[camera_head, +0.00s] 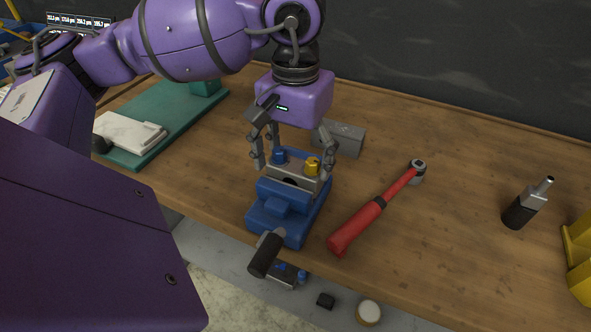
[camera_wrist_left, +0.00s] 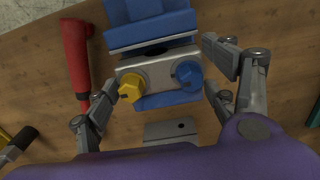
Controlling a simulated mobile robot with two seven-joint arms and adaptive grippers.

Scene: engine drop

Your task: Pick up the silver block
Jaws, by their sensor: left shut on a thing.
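A silver block (camera_head: 292,173) with a blue knob (camera_head: 279,156) and a yellow knob (camera_head: 312,165) on top sits at the blue vise (camera_head: 283,208). In the left wrist view the silver block (camera_wrist_left: 158,75) shows between the fingers, against the blue vise body (camera_wrist_left: 150,27). My left gripper (camera_head: 291,160) points down and is shut on this silver block, one finger at each end. Whether the block still rests in the vise jaws is hard to tell. My right gripper is not in view.
A plain grey block (camera_head: 345,138) lies just behind the gripper. A red-handled ratchet (camera_head: 372,211) lies right of the vise. A black-and-silver tool (camera_head: 526,204) and a yellow holder (camera_head: 579,258) stand further right. The vise handle (camera_head: 266,254) overhangs the front edge.

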